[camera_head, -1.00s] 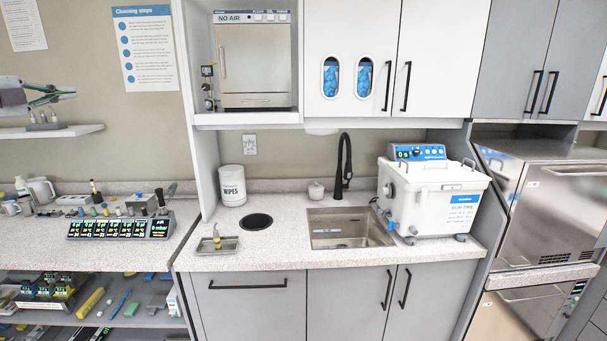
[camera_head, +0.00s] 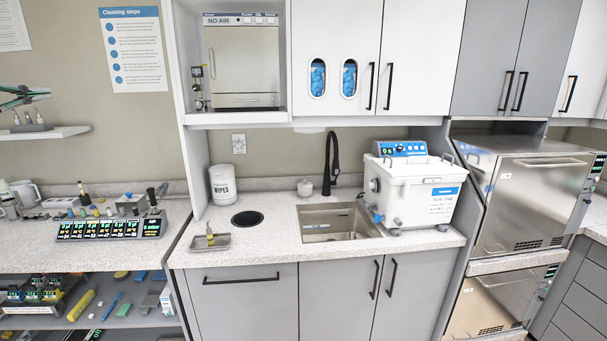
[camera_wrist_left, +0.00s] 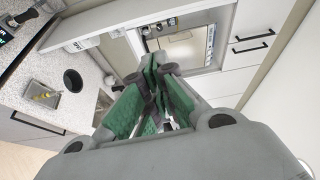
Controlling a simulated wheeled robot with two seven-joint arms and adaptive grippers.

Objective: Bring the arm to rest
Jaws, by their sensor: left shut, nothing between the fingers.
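My left gripper (camera_head: 20,98) shows at the left edge of the head view, in front of the beige wall and above a small white shelf. Only part of it is in the picture, with green pads on its fingers. In the left wrist view my left gripper (camera_wrist_left: 157,75) fills the middle, its green-padded fingers closed with nothing held. It appears in the air, apart from the counter. My right gripper is not in view.
The speckled counter (camera_head: 290,222) holds a small metal tray (camera_head: 222,243), a wipes canister (camera_head: 222,185) and a white ultrasonic bath (camera_head: 415,193) beside the sink (camera_head: 337,222). A white shelf (camera_head: 60,133) with small items is close below my left gripper. Steel autoclaves (camera_head: 530,203) stand at right.

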